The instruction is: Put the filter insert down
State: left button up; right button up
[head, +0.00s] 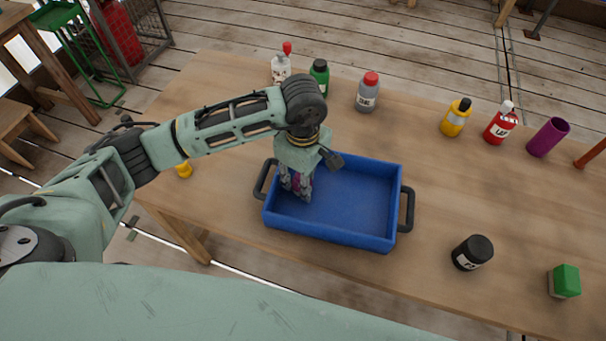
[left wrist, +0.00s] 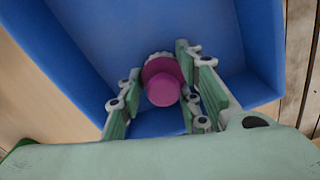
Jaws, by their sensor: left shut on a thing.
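The filter insert is a magenta, round, knob-like piece with a pale ribbed part behind it, seen in the left wrist view (left wrist: 162,84). A little of its magenta also shows between my fingers in the head view (head: 296,181). My left gripper (head: 297,190) points down inside the left part of the blue tray (head: 350,195) and is shut on the insert; its fingers also show in the left wrist view (left wrist: 166,98). I cannot tell whether the insert touches the tray floor. My right gripper is not in view.
The tray has dark handles and bare floor to the right. Behind it stand a white bottle (head: 281,70), green bottle (head: 319,76) and grey bottle (head: 367,93). Yellow (head: 454,119), red (head: 499,126) and purple (head: 548,138) items stand right; a black jar (head: 471,253) and green block (head: 564,282) are nearer.

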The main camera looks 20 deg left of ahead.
pick_arm(q)
jog(key=shift+f, duration=0.2)
jog(key=o, duration=0.9)
jog(key=shift+r, duration=0.1)
jog(key=shift+r, duration=0.25)
notch_tip(320, 180, up, 10)
jog(key=shift+r+b, duration=0.2)
jog(key=shift+b, duration=1)
jog(key=shift+r, duration=0.65)
